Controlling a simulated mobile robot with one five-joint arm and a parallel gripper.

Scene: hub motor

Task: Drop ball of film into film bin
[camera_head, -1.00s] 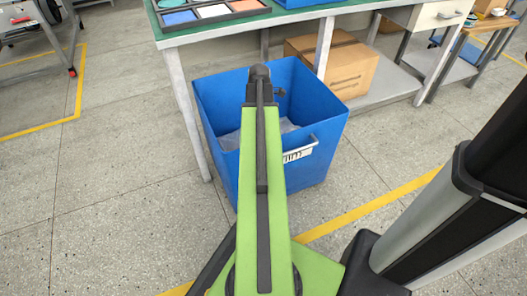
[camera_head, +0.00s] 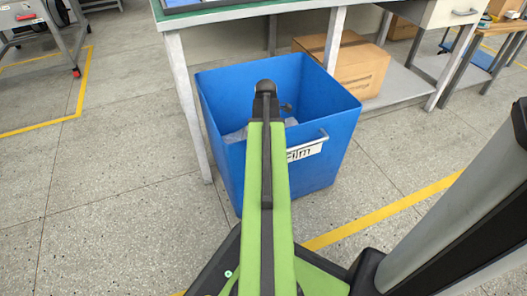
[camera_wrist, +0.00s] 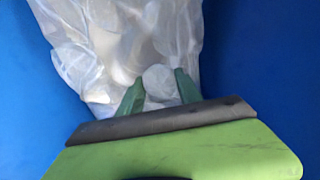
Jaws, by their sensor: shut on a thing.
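The blue film bin (camera_head: 320,95) stands on the floor with its top open; its white label (camera_head: 304,151), partly covered by my arm, reads "Film". Clear crumpled film (camera_wrist: 130,35) lies inside it. In the wrist view, my gripper (camera_wrist: 159,76) points down into the bin and is shut on a small whitish ball of film (camera_wrist: 158,84), held between its two green fingers. The ball appears in front of the loose film; whether it touches that film I cannot tell. In the head view, my arm hides the gripper and ball.
A green-topped workbench (camera_head: 240,18) stands behind the bin, with one leg (camera_head: 188,105) close to the bin's left side. A cardboard box (camera_head: 350,68) sits on the lower shelf. Yellow lines (camera_head: 385,210) mark the floor.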

